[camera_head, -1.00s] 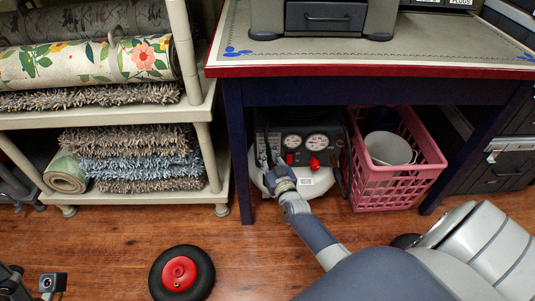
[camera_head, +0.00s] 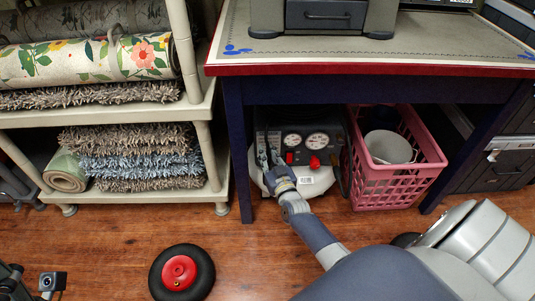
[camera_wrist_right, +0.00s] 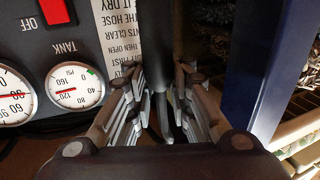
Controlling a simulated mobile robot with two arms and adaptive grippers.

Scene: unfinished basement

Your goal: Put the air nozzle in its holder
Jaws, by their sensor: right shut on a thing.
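The air compressor (camera_head: 302,145) stands under the table, with two round gauges and red knobs on its dark panel. My right gripper (camera_head: 266,158) reaches in at the left side of that panel. In the right wrist view my right gripper (camera_wrist_right: 160,95) is shut on a slim dark piece, the air nozzle (camera_wrist_right: 162,115), mostly hidden between the fingers. It is just beside the panel's printed label strip. I cannot make out the holder clearly, nor whether the nozzle touches it. At the lower left edge only a part of my left arm's end shows; its fingers cannot be read.
The table's dark blue leg (camera_head: 236,150) is close on the left of my right gripper, and also shows in the wrist view (camera_wrist_right: 262,70). A pink crate (camera_head: 395,185) with a white bucket stands right of the compressor. A wheel (camera_head: 181,272) lies on the floor in front.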

